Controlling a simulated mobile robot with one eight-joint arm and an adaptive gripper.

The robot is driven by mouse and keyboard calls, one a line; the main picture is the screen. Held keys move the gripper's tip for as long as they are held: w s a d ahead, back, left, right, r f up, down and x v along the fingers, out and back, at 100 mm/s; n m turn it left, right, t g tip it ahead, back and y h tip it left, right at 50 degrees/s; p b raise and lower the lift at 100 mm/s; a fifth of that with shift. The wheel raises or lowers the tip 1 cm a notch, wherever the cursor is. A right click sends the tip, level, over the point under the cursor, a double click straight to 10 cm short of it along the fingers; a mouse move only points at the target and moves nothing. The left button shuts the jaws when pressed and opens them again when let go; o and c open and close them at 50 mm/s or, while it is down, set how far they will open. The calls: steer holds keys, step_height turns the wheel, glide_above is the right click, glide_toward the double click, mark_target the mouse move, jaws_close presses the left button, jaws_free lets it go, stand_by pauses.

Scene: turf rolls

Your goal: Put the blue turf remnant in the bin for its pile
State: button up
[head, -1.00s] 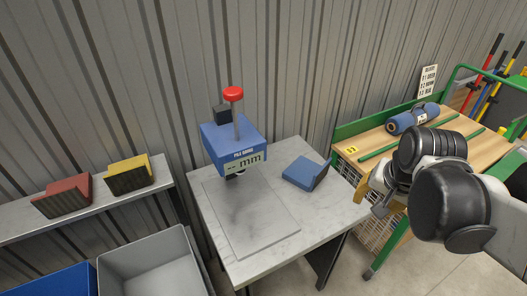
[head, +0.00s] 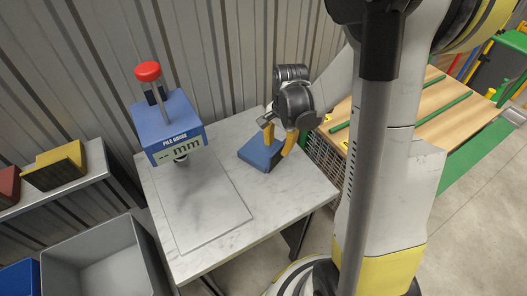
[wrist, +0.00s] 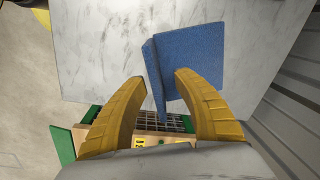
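The blue turf remnant (head: 257,154) lies on the right part of the marble-topped table (head: 297,190). It is a flat blue piece with a raised edge; the wrist view shows its blue face (wrist: 192,60) and that edge. My gripper (head: 277,148) is down at the remnant, its yellow fingers apart. In the wrist view my gripper (wrist: 158,78) has the raised edge between its open fingers, and I see no clear grip on it. The pile gauge (head: 170,125), blue with a red knob, stands left on the table and reads "-- mm".
A grey bin (head: 100,235) stands left of the table, and part of a blue bin (head: 20,278) shows at the lower left. A shelf (head: 70,194) holds a yellow piece (head: 55,168) and a red piece (head: 8,186). A wooden bench (head: 420,122) stands right.

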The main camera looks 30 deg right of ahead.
mark_target(277, 164)
step_height(277, 164, down, 5)
steer(key=b, duration=0.3)
steer(key=shift+s+f, duration=0.1)
steer(key=shift+f, duration=0.05)
jaws_close()
